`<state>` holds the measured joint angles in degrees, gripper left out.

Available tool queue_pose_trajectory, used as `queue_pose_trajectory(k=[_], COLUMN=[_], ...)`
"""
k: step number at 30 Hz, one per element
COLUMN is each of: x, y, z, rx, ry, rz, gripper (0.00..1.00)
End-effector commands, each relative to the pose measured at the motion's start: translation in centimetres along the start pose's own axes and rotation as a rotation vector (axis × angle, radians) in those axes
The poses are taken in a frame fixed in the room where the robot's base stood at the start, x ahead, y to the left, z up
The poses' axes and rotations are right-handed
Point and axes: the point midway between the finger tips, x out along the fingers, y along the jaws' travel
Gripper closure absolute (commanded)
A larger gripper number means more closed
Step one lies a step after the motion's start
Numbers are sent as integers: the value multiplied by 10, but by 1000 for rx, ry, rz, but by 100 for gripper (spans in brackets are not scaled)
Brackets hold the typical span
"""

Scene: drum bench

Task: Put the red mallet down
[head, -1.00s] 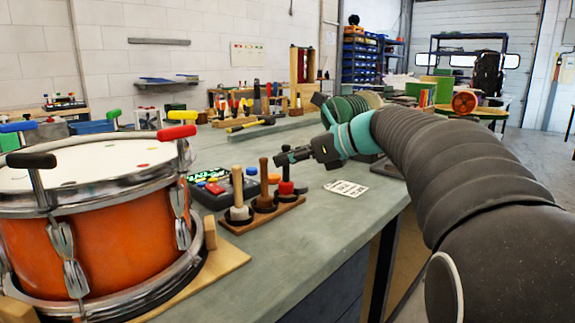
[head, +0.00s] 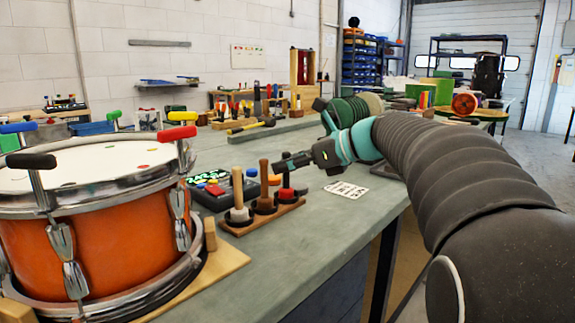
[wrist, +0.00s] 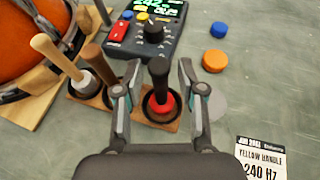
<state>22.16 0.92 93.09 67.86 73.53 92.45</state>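The red mallet (wrist: 161,104) stands upright, red head down, in the right-hand cup of a wooden stand (wrist: 80,98), its black handle pointing up. It also shows in the head view (head: 286,187). My gripper (wrist: 156,82) has one finger on each side of the handle, with visible gaps between handle and fingers. It is open and holds nothing. In the head view my gripper (head: 284,164) is at the mallet's handle, partly covering it.
Two wooden-handled mallets (head: 238,205) (head: 264,200) stand close by in the same stand. Behind is a control box (wrist: 146,30) with buttons; blue and orange discs (wrist: 214,61) lie right of it. A printed card (wrist: 262,160) lies at right. An orange drum (head: 110,245) stands at left.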

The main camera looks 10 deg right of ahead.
Motion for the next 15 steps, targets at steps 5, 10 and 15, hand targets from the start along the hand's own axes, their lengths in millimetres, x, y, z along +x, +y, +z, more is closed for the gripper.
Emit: queue_pose_trajectory(k=[5, 10, 15], x=[-28, -64, -94], y=[-1, -1, -1], z=[0, 0, 0], rx=[1, 1, 1], ry=[0, 0, 0], rz=[-5, -7, -4], gripper=[61, 61, 61])
